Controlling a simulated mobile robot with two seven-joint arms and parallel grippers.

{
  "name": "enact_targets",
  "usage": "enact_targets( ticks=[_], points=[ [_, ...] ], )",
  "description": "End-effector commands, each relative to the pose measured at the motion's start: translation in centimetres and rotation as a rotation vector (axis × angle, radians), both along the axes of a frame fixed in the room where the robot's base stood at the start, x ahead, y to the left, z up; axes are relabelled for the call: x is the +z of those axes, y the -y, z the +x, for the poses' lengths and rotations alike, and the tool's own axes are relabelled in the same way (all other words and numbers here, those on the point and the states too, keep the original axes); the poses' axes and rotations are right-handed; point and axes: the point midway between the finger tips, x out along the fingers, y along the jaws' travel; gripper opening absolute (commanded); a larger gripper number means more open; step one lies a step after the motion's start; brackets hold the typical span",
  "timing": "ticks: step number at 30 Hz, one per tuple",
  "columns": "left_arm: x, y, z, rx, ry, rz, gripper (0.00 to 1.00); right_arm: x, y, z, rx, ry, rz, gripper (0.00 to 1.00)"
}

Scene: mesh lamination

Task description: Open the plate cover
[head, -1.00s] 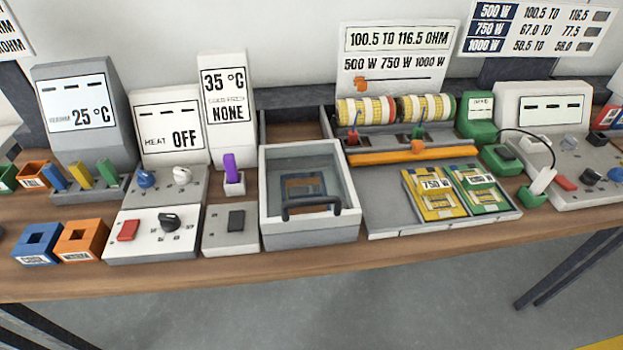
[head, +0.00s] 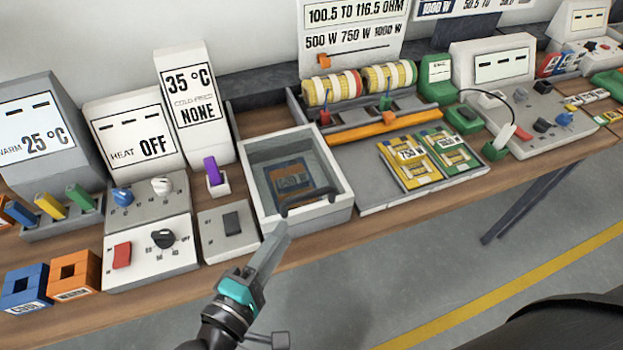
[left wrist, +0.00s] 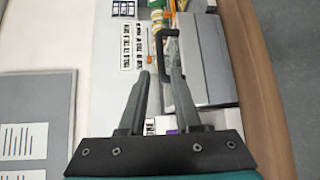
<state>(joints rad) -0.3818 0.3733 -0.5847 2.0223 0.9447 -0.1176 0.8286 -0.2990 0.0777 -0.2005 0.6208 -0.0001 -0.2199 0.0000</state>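The plate cover (head: 268,160) is a clear lid on a light grey box, with a black bar handle (head: 308,202) along its front. It lies shut, and a dark panel with an orange edge shows through it. My left gripper (head: 277,238) is in front of the box, just below and left of the handle, and holds nothing. In the left wrist view, its two fingers (left wrist: 161,76) are apart, with the black handle (left wrist: 171,33) just beyond the fingertips. I cannot tell whether a finger touches it. My right gripper does not show.
A grey switch box (head: 229,236) stands left of the covered box. On the right, a grey tray (head: 365,188) holds yellow and green cards. An orange bar (head: 383,126) and wound coils are behind. The wooden table's front edge (head: 190,283) has open floor before it.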

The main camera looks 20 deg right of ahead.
Motion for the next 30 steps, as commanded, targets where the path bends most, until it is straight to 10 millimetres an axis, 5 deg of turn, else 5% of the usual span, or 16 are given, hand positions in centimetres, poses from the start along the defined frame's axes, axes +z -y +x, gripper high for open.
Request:
enact_targets(
  ticks=[21,30],
  points=[
    [-1.8,8.2,8.6,0.000,0.003,0.004,0.32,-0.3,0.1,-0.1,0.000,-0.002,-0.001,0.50],
    [-2.3,10.0,10.6,0.000,0.003,0.005,0.32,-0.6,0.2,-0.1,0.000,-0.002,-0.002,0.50]
  ],
)
